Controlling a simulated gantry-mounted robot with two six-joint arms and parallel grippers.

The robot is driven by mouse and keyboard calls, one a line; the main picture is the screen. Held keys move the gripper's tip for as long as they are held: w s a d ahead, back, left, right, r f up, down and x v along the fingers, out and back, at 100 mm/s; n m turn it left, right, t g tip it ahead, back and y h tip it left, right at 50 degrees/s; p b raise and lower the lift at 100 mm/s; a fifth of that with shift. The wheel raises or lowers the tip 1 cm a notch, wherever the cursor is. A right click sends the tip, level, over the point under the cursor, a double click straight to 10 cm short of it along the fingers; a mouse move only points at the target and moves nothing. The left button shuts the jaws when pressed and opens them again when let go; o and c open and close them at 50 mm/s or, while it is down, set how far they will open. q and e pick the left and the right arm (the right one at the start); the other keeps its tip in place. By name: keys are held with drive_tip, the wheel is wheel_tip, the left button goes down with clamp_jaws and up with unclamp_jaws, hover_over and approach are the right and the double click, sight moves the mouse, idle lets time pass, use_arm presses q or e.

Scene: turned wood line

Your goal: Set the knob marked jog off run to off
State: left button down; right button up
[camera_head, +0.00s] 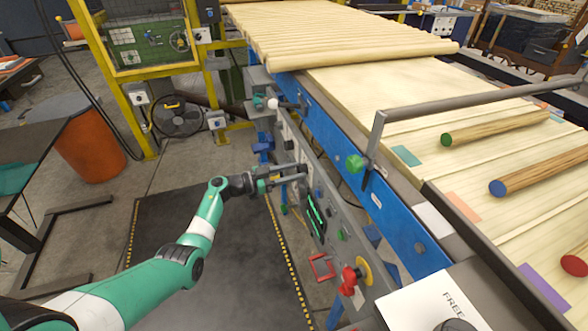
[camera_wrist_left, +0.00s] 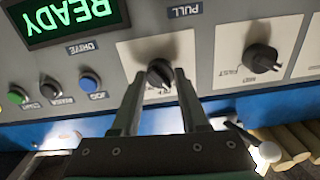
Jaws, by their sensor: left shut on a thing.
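My left gripper (camera_head: 299,177) reaches from the left to the face of the grey control panel (camera_head: 331,215). In the left wrist view its two fingers are shut on a black rotary knob (camera_wrist_left: 159,72) on a white plate (camera_wrist_left: 125,52), one finger at each side. The fingers hide part of the plate, and its lettering is too small and covered to read, so I cannot tell the knob's setting. A second black knob (camera_wrist_left: 261,58), on a plate lettered MID and FAST, sits to its right. My right gripper is in neither view.
A lit green READY display (camera_wrist_left: 68,19) and a blue button (camera_wrist_left: 90,82) are left of the held knob. In the head view, a red emergency button (camera_head: 350,278) is lower on the panel. A blue conveyor frame (camera_head: 330,135) with wooden rods runs behind it.

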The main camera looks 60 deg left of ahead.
use_arm(q)
drive_tip(key=shift+m+p, duration=0.75)
drive_tip(key=shift+m, duration=2.55)
drive_tip(key=shift+c, duration=2.1)
unclamp_jaws()
